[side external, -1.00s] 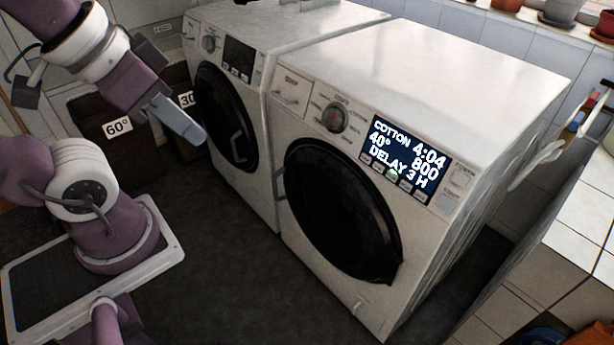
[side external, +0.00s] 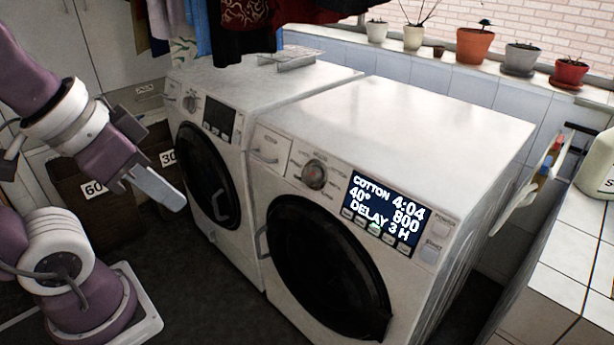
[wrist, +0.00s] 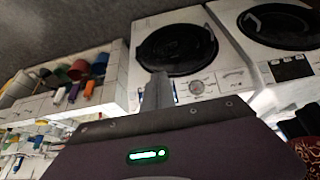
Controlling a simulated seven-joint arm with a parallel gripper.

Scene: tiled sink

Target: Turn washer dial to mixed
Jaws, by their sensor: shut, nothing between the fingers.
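The dial (side external: 314,174) is a round grey knob with a small reddish mark, on the front panel of the nearer, right-hand white washer (side external: 440,130). The lit display (side external: 383,213) beside it reads COTTON, 40°, 4:04, 800, DELAY 3 H. Small labels ring the dial, too small to read. My gripper (side external: 178,203) is shut and empty, left of this washer and apart from the dial. In the wrist view the shut fingers (wrist: 158,88) point toward the washer front, with the dial (wrist: 196,87) just right of them in the picture.
A second white machine (side external: 212,127) stands to the left, with its own dial (side external: 190,103) and dark display. Boxes labelled 60° (side external: 94,188) and 30 stand behind my arm. Hanging clothes (side external: 245,30) are above, plant pots on the sill. A tiled counter (side external: 560,260) is at right.

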